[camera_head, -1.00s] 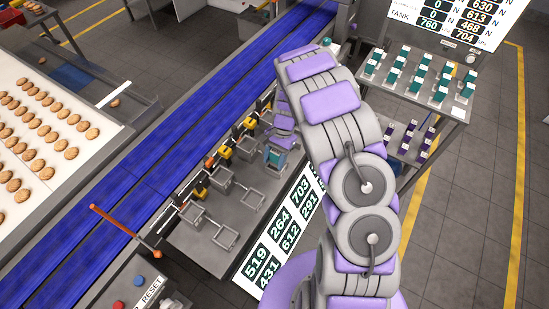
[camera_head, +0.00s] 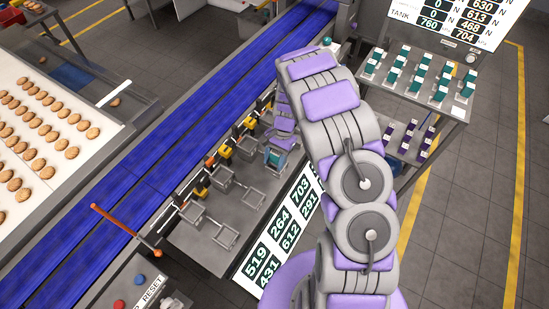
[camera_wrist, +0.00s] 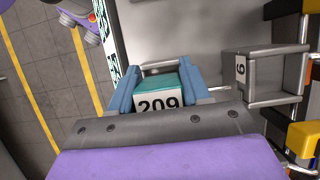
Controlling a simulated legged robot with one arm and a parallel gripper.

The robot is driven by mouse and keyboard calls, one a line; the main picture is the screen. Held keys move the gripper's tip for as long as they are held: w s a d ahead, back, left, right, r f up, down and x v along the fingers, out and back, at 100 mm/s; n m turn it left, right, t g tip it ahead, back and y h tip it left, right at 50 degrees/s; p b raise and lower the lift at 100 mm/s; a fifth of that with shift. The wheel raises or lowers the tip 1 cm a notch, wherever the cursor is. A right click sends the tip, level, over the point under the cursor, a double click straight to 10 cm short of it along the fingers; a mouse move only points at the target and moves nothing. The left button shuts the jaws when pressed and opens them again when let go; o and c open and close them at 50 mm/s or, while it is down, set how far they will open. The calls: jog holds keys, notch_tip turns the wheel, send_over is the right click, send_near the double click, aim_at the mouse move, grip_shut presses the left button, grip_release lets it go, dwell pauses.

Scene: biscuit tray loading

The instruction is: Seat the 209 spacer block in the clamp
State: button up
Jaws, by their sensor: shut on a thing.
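The 209 spacer block (camera_wrist: 158,98), with a teal top and a white face marked 209, sits between the blue fingers of my gripper (camera_wrist: 160,84) in the wrist view. My gripper is shut on it, and the number faces the wrist camera. A grey clamp frame (camera_wrist: 155,67) shows just beyond the fingers; whether the block touches it is hidden. In the head view my gripper (camera_head: 273,158) is low over the far right part of the clamp bench, and its own arm partly covers it. Another grey clamp (camera_wrist: 272,74) stands to the right in the wrist view.
Several grey clamps, such as this one (camera_head: 223,178), and yellow parts line the bench beside the blue conveyor (camera_head: 150,165). A number panel (camera_head: 282,229) borders the bench's right side. A rack (camera_head: 440,103) of teal and purple blocks stands at the back right.

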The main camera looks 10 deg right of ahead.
jog(key=shift+f, duration=0.8)
jog(key=o, duration=1.3)
jog(key=shift+r, duration=0.1)
jog(key=p+v, duration=0.1)
jog(key=v, duration=1.6)
jog(key=shift+w+d, duration=0.1)
jog(key=shift+w, duration=0.05)
